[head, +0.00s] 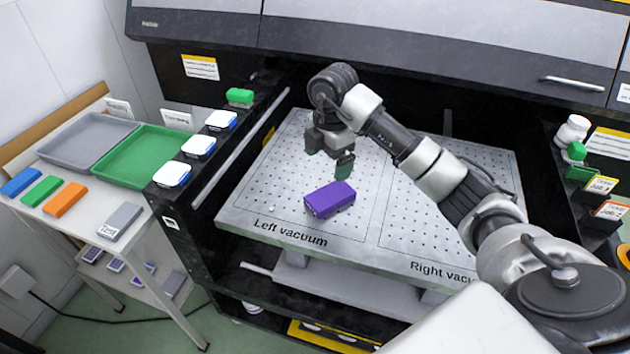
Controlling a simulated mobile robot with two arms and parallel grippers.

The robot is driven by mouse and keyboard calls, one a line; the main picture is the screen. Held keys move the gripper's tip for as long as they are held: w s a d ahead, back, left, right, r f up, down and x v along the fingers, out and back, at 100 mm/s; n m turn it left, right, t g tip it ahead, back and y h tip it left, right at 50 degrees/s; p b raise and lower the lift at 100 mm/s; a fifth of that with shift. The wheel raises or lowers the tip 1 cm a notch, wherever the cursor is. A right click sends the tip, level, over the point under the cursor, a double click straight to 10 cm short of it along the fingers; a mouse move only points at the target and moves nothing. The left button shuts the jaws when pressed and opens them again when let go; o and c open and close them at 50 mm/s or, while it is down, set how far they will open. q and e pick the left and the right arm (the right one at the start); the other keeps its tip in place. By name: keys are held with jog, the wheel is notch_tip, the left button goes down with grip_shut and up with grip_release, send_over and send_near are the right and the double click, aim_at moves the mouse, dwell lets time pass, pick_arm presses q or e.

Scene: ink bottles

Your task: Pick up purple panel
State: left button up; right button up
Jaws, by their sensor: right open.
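The purple panel (330,199) is a small purple block lying on the left half of the perforated vacuum table (262,205), above the "Left vacuum" label. My right gripper (330,165) is above and just behind the panel, with its fingers pointing down. The fingers are apart and nothing is between them. The gripper looks clear of the panel, though the exact height gap is hard to tell. My left gripper is not in view.
A side table at left holds a grey tray (62,155), a green tray (115,172) and blue, green, orange and grey blocks. White-lidded containers (172,174) line the machine's left ledge. Bottles (572,130) stand at right. The vacuum table is otherwise clear.

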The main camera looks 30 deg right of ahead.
aim_at(330, 194)
jog(key=shift+s+d+f, duration=0.25)
jog(key=shift+d+f, duration=0.15)
jog(key=shift+f, duration=0.25)
jog(key=f, duration=0.3)
jog(key=shift+s, duration=0.35)
jog(key=shift+w+f, duration=0.1)
jog(key=shift+f, duration=0.2)
notch_tip(330, 194, down, 4)
jog(key=shift+a+f+p, duration=0.1)
jog(key=shift+f+p, duration=0.05)
jog(key=shift+p, duration=0.4)
jog(key=shift+f, duration=0.3)
jog(key=shift+w+f, duration=0.1)
jog(key=shift+f, duration=0.05)
jog(key=shift+c, duration=0.2)
jog(key=c, duration=0.5)
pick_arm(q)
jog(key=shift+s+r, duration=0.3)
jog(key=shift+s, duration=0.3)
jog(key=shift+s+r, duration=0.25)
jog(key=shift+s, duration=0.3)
pick_arm(e)
jog(key=c, duration=0.5)
